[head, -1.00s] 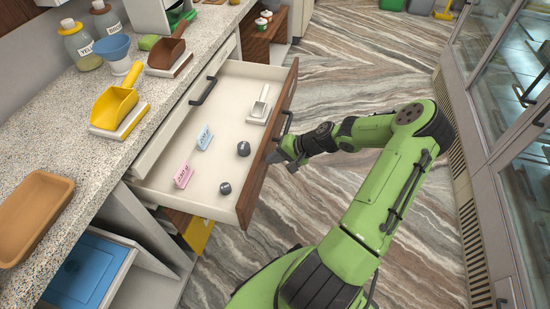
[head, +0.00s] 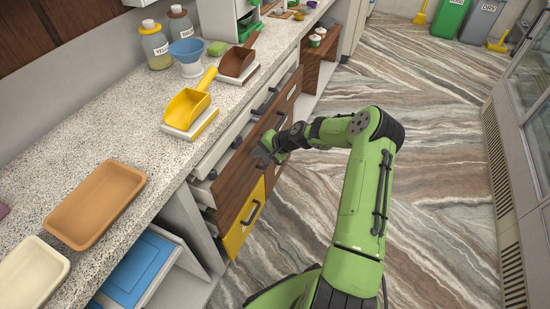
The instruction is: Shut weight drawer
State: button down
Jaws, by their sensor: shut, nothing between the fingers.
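The weight drawer's brown wooden front (head: 236,178) is now close against the counter cabinet. A pale strip at its left end suggests it stands slightly proud; I cannot tell exactly how far. Its inside and contents are hidden. My gripper (head: 260,156) is shut and empty, at the drawer front near its middle. It seems to touch the front, and my wrist covers part of the wood.
A yellow panel with a dark handle (head: 250,213) lies below the drawer. On the counter are a yellow scoop (head: 187,108), a brown scoop (head: 237,62) and an orange-brown tray (head: 96,205). The striped floor to the right is clear.

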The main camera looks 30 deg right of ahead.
aim_at(250, 149)
jog(key=w+a, duration=0.2)
jog(key=shift+w, duration=0.35)
jog(key=shift+w+a+r, duration=0.1)
jog(key=shift+w+a, duration=0.1)
jog(key=shift+a+r, duration=0.1)
